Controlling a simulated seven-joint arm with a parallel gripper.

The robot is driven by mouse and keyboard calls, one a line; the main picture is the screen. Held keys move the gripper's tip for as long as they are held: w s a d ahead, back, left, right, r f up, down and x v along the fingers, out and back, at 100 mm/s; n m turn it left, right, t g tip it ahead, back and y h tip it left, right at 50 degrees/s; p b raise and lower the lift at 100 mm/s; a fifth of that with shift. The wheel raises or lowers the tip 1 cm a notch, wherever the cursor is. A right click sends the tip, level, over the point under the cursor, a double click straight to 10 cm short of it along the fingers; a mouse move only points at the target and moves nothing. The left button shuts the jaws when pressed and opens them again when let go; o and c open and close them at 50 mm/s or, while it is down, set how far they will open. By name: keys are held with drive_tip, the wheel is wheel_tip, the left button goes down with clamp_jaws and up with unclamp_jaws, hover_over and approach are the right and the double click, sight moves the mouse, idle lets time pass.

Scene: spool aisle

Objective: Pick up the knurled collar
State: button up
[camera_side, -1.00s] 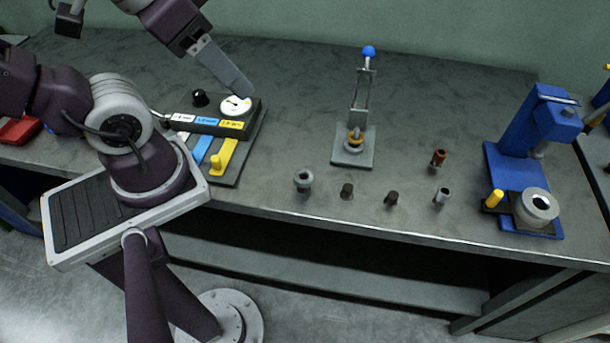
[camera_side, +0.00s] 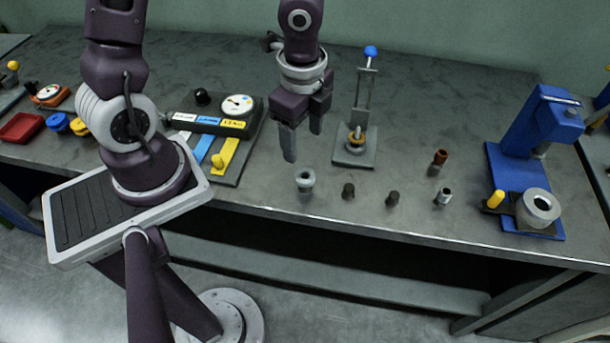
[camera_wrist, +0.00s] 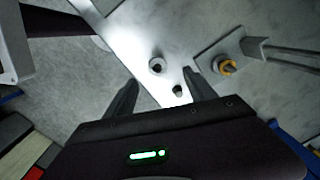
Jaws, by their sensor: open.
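A short grey collar (camera_side: 305,180) with a dark hole stands upright near the front edge of the bench; it also shows in the wrist view (camera_wrist: 156,65). Its knurling is too fine to make out, but it is the most collar-like of the loose parts. My gripper (camera_side: 303,145) is open and empty, its fingers pointing down above and behind the collar, apart from it. In the wrist view, the collar lies just beyond and between the fingertips (camera_wrist: 160,83).
Small dark cylinders (camera_side: 348,191) (camera_side: 393,198), a silver one (camera_side: 443,196) and a copper one (camera_side: 440,157) stand to the right. A clamp stand (camera_side: 347,157) is behind, a gauge box (camera_side: 210,121) left, a blue press (camera_side: 517,170) far right.

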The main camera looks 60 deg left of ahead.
sight(307, 171)
drive_tip(key=f, duration=0.1)
drive_tip(key=d+f+m, duration=0.1)
drive_tip(key=f, duration=0.1)
drive_tip(key=shift+d+h, duration=0.2)
drive_tip(key=shift+h, duration=0.1)
drive_tip(key=f, duration=0.6)
drive_tip(key=shift+w+a+f, duration=0.1)
drive_tip(key=shift+a+f, duration=0.15)
drive_tip(key=shift+f, duration=0.05)
clamp_jaws()
